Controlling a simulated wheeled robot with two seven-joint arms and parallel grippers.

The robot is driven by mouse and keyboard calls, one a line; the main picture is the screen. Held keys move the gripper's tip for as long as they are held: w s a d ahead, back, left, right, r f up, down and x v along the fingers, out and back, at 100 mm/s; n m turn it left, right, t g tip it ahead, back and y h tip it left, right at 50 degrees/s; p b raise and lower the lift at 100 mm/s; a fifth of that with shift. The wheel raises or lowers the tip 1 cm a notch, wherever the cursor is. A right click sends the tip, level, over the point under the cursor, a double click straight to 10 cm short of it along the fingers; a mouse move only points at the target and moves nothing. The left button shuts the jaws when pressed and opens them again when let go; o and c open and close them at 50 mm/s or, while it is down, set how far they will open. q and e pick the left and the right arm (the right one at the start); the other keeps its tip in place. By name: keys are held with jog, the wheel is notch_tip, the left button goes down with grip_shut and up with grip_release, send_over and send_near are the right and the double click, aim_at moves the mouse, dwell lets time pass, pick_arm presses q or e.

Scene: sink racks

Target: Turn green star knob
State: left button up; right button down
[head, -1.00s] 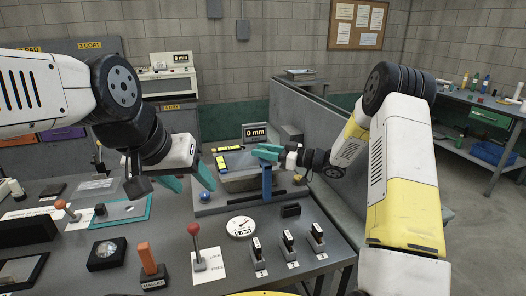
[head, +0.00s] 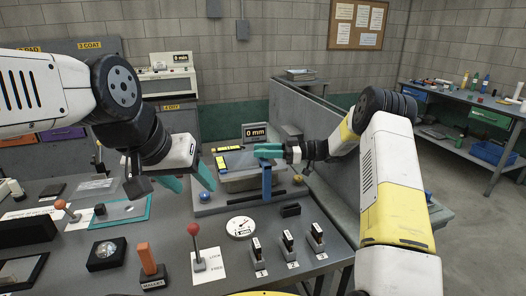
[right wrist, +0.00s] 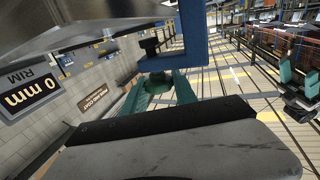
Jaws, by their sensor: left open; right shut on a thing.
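The green star knob (right wrist: 158,83) shows in the right wrist view, under a dark threaded screw on the blue clamp frame (right wrist: 193,35). My right gripper (right wrist: 160,88) is shut on the knob, with a teal finger on each side. In the head view the right gripper (head: 268,150) is at the top of the blue clamp frame (head: 267,183), and its fingers hide the knob there. My left gripper (head: 190,180) is open and empty, above the bench left of the clamp. The display (head: 255,132) behind the clamp reads 0 mm.
A blue ball (head: 204,196) and a yellow ball (head: 298,180) are beside the clamp. A red-topped lever (head: 195,245), a round dial (head: 240,227) and several small switches (head: 287,241) stand in front. A grey partition (head: 330,165) runs along the right side.

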jog(key=shift+f, duration=0.25)
jog(key=c, duration=1.1)
grip_release()
jog(key=shift+a, duration=0.1)
jog(key=shift+o, duration=0.5)
jog(key=shift+r, duration=0.2)
jog(key=shift+r, duration=0.15)
jog(key=r, duration=0.1)
jog(key=s+r, duration=0.1)
jog(key=r, duration=0.1)
jog(key=shift+r, duration=0.1)
jog(key=s+r, duration=0.1)
jog(key=s, duration=1.4)
jog(key=shift+r, duration=0.15)
